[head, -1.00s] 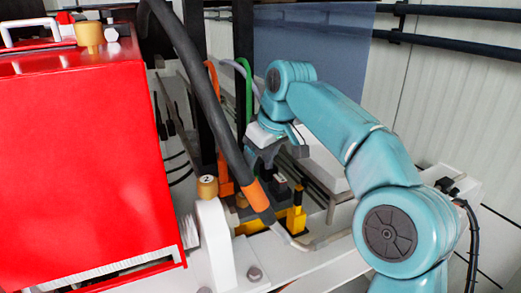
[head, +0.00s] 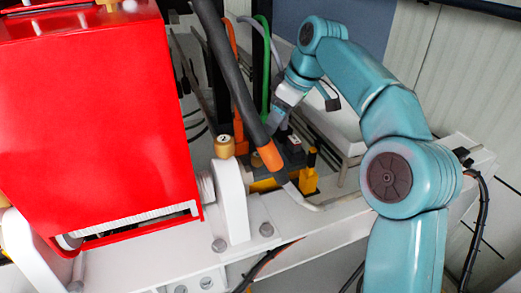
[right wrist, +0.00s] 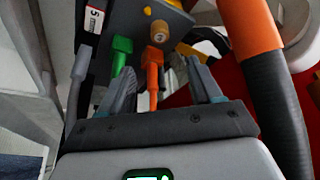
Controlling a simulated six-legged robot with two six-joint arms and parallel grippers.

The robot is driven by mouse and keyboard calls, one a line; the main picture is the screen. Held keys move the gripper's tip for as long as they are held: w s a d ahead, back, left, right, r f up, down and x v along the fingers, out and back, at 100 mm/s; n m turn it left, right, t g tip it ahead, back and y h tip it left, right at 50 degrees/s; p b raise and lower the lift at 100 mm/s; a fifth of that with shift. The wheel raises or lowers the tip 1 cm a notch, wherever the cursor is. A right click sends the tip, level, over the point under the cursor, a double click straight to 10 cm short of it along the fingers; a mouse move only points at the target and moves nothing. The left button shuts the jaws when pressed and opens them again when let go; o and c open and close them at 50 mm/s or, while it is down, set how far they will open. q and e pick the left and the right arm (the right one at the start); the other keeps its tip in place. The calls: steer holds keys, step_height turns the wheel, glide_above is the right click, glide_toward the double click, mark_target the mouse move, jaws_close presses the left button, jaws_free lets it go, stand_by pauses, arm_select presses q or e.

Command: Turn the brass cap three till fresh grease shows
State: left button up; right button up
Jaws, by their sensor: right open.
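A brass cap (head: 224,146) with a dark "2"-like mark stands left of the hose's orange end in the head view. In the right wrist view a brass cap (right wrist: 158,31) sits on a grey block beyond the fingers, its mark too small to read. I cannot tell which cap is number three, and no fresh grease is visible. My right gripper (head: 299,112) is right of the black hose, partly hidden. Its two fingers are apart and empty in the right wrist view (right wrist: 163,75), with the cap ahead of them and not touched. My left gripper is not in view.
Green (right wrist: 121,58) and orange (right wrist: 154,70) cable plugs lie just beyond my right fingers. A thick black hose (head: 232,75) with an orange end crosses in front of the block. A red housing (head: 95,125) fills the left. A white plate (right wrist: 93,19) reads 5.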

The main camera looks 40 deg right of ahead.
mark_target(258, 155)
steer(key=b+x, duration=0.1)
steer(key=x, duration=1.1)
steer(key=shift+a+f, duration=0.1)
steer(key=shift+f, duration=0.3)
steer(key=shift+w+f, duration=0.35)
steer(key=shift+f, duration=0.25)
steer(key=shift+a, duration=0.1)
